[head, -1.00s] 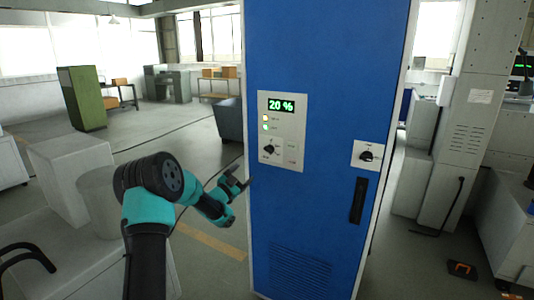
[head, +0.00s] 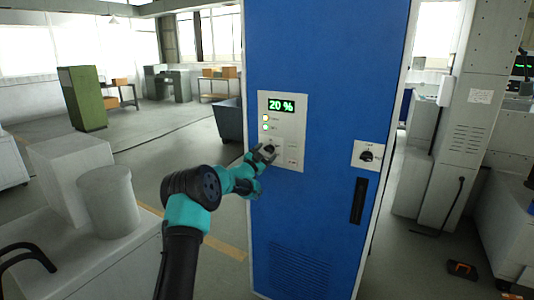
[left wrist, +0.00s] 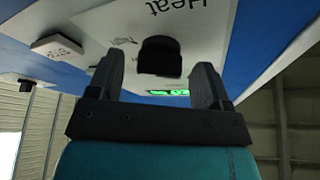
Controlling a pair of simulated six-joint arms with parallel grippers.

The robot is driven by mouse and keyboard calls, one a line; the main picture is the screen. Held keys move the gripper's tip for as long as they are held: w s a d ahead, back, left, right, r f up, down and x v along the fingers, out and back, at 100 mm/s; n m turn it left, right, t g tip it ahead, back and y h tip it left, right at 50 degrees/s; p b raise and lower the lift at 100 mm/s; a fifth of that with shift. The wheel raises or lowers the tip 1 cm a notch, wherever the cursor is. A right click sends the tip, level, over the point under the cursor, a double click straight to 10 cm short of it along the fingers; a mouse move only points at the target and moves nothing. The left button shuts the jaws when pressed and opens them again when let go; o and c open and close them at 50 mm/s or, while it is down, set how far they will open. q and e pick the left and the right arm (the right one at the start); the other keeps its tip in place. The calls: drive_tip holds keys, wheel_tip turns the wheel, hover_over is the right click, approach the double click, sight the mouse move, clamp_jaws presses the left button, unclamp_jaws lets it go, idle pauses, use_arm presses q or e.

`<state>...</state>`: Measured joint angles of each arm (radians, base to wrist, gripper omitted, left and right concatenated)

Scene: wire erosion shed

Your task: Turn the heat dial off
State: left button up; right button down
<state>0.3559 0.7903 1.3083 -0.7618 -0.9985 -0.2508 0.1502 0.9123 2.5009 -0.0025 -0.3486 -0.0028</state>
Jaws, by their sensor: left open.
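The heat dial is a black knob (head: 269,148) on a pale panel (head: 292,128) on a blue cabinet; the gripper partly covers it in the head view. In the left wrist view the knob (left wrist: 160,56) is clear, beside an upside-down "Heat" label. My left gripper (head: 265,154) is open in front of the knob. In the left wrist view its two fingers (left wrist: 155,77) stand apart, with the knob in line with the gap between them. I cannot tell whether they touch it. My right gripper is not in view.
A green display (head: 281,106) above the dial reads 20 %, with small lit lamps beside it. A second black dial (head: 367,155) and a black handle (head: 359,200) are further right on the blue cabinet (head: 320,220). A white block (left wrist: 58,47) sticks out near the knob.

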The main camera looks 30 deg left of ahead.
use_arm(q)
drive_tip(key=shift+w+d+r, duration=0.1)
drive_tip(key=shift+w+r, duration=0.1)
drive_tip(key=shift+w, duration=0.25)
drive_tip(key=c, duration=0.9)
